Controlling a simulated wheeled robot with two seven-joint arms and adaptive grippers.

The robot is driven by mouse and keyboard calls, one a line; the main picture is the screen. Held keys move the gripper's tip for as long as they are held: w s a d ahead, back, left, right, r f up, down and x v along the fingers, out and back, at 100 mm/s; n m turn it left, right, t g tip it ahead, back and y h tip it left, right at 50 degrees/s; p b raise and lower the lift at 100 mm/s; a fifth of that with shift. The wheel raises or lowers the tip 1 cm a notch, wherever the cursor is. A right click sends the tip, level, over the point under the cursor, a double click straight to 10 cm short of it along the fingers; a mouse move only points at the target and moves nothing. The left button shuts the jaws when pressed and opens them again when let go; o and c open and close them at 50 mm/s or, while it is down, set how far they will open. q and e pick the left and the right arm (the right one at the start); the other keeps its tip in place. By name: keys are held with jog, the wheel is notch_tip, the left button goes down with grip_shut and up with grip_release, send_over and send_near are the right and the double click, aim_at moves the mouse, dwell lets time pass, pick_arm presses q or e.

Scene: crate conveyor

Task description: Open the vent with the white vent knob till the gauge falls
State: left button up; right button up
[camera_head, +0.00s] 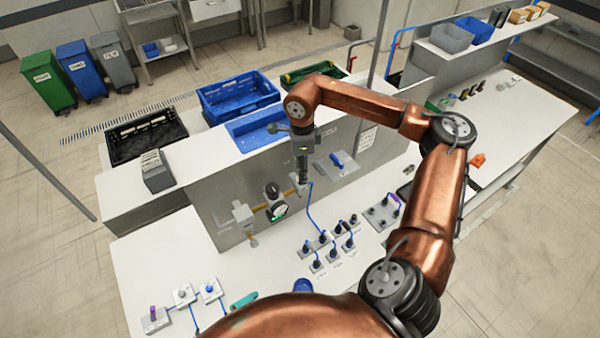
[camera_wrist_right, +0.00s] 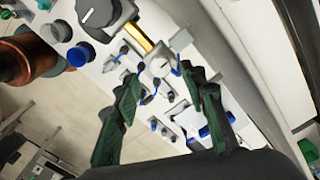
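The gauge (camera_head: 278,211) sits on a brass pipe (camera_head: 259,207) along the grey panel, with a black knob (camera_head: 272,189) above it. A pale fitting (camera_head: 240,212) is at the pipe's left end. My right gripper (camera_head: 304,178) points down at the pipe's right end. In the right wrist view its two green fingers (camera_wrist_right: 165,82) are apart with nothing held between them. A pale fitting (camera_wrist_right: 162,66) at the brass pipe's end (camera_wrist_right: 138,37) shows beyond the fingertips; I cannot tell for sure whether it is the white vent knob. The gauge reading is too small to read. My left gripper is not seen.
A grey plate with a blue handle (camera_head: 338,161) is on the panel to the right. Blue crates (camera_head: 240,96) and a black crate (camera_head: 146,136) stand behind the panel.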

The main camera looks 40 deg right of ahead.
jog(key=shift+w+f, duration=0.2)
jog(key=shift+f, duration=0.95)
jog(key=shift+s+f, duration=0.1)
jog(key=shift+f, duration=0.25)
jog(key=c, duration=0.7)
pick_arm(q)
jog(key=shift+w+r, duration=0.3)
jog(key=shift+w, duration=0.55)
pick_arm(e)
grip_shut()
